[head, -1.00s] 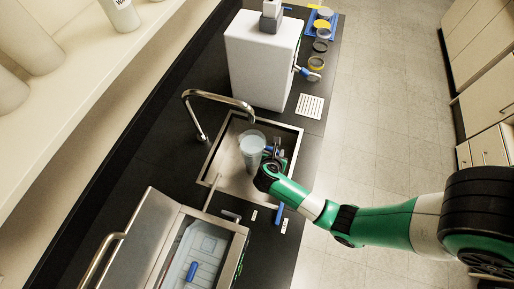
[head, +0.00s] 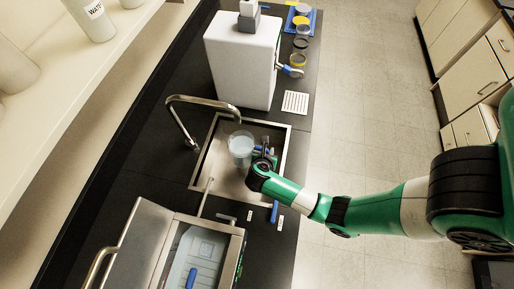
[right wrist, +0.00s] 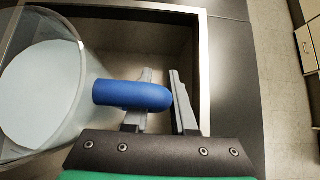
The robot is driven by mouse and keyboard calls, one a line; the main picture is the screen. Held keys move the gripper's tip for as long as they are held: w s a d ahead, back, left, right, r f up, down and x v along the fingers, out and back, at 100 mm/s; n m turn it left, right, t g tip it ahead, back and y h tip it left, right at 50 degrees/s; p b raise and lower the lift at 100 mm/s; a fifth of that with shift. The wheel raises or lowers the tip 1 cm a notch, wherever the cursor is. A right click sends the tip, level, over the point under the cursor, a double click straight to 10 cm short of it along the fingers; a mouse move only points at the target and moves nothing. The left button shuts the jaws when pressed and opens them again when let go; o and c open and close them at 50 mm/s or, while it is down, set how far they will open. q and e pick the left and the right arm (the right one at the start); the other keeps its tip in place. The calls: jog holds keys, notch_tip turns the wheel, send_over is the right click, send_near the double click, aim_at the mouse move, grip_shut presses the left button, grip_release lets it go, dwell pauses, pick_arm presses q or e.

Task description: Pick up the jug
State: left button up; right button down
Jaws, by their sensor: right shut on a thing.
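The clear jug (head: 241,148) with a blue handle is upright over the steel sink (head: 212,172), under the tap (head: 212,102). It holds pale liquid. My right gripper (head: 264,154) is at its right side. In the right wrist view the jug (right wrist: 42,90) fills the left, and its blue handle (right wrist: 120,95) reaches in front of the fingers of my right gripper (right wrist: 165,95), which is shut on the handle. I cannot tell whether the jug's base touches the sink floor. My left gripper is not in view.
A white machine (head: 240,62) stands behind the sink, with a white slotted plate (head: 295,102) beside it. An open steel bath (head: 170,250) with a lid stands in front. Several round dishes (head: 300,30) are at the back. Floor is clear right of the counter.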

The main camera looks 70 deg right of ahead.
jog(key=shift+r, duration=0.5)
jog(key=s+a+r+p, duration=0.7)
jog(key=s+a+r, duration=0.1)
jog(key=a+r, duration=0.3)
jog(key=shift+a+r, duration=0.2)
jog(key=shift+r, duration=0.3)
jog(key=c, duration=1.3)
grip_release()
jog(key=shift+c, duration=0.2)
grip_shut()
